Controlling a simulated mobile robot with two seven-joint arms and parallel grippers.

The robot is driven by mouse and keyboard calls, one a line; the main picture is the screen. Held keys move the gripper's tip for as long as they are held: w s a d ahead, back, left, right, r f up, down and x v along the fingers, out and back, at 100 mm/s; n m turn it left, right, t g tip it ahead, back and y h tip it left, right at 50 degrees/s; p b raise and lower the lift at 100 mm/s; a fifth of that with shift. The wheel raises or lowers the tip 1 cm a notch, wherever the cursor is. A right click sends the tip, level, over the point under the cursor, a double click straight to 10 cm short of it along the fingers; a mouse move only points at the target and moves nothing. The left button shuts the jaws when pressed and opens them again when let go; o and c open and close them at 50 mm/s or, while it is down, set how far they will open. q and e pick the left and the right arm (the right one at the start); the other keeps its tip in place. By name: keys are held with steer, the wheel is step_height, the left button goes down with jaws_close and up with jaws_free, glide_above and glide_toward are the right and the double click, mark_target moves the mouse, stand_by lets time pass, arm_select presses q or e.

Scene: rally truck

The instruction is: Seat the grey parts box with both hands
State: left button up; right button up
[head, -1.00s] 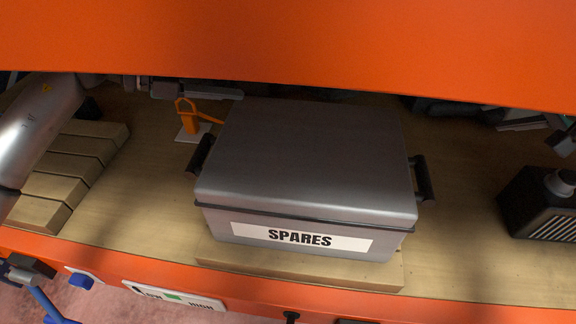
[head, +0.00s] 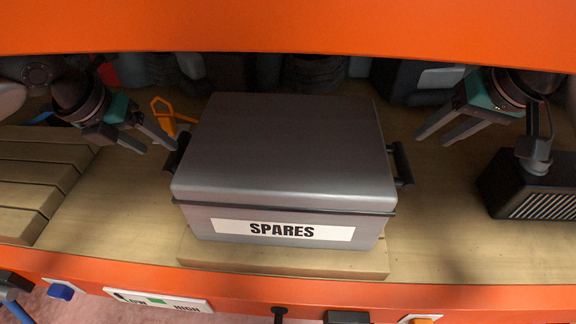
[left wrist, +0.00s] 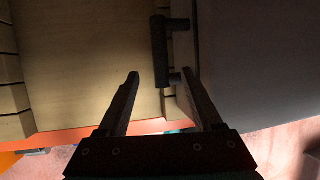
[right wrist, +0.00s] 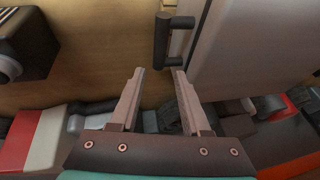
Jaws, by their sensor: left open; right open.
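The grey parts box (head: 285,150), labelled SPARES, sits on a low wooden board (head: 290,262) on the wooden shelf. It has a black handle at its left end (head: 178,152) and another at its right end (head: 402,164). My left gripper (head: 160,146) is open just left of the left handle. In the left wrist view that handle (left wrist: 159,52) lies ahead of the open fingers, near the right finger. My right gripper (head: 432,140) is open, right of and a little behind the right handle. In the right wrist view the right handle (right wrist: 162,40) is ahead of the open fingers. Neither gripper touches a handle.
An orange strap or hook (head: 166,115) stands behind the left handle. Wooden blocks (head: 35,180) lie at the left. An orange beam (head: 280,25) overhangs the shelf. Bare shelf lies on both sides of the box.

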mark_target(171, 154)
arm_select(q)
steer(key=shift+d, duration=0.1)
steer(key=x, duration=0.7)
steer(key=shift+w+f, duration=0.1)
steer(key=shift+f, duration=0.15)
arm_select(e)
steer(key=x, duration=1.5)
arm_select(q)
steer(key=shift+c, duration=0.4)
arm_select(e)
steer(key=shift+w+f, duration=0.1)
steer(key=shift+c, duration=0.4)
arm_select(q)
steer(key=c, duration=0.6)
arm_select(e)
steer(key=c, duration=0.6)
arm_select(q)
jaws_close()
arm_select(e)
steer(key=shift+d, duration=0.1)
jaws_close()
arm_select(q)
steer(key=shift+w+r, duration=0.1)
steer(key=shift+r, duration=0.1)
arm_select(e)
steer(key=shift+w+r, duration=0.15)
steer(key=shift+r, duration=0.05)
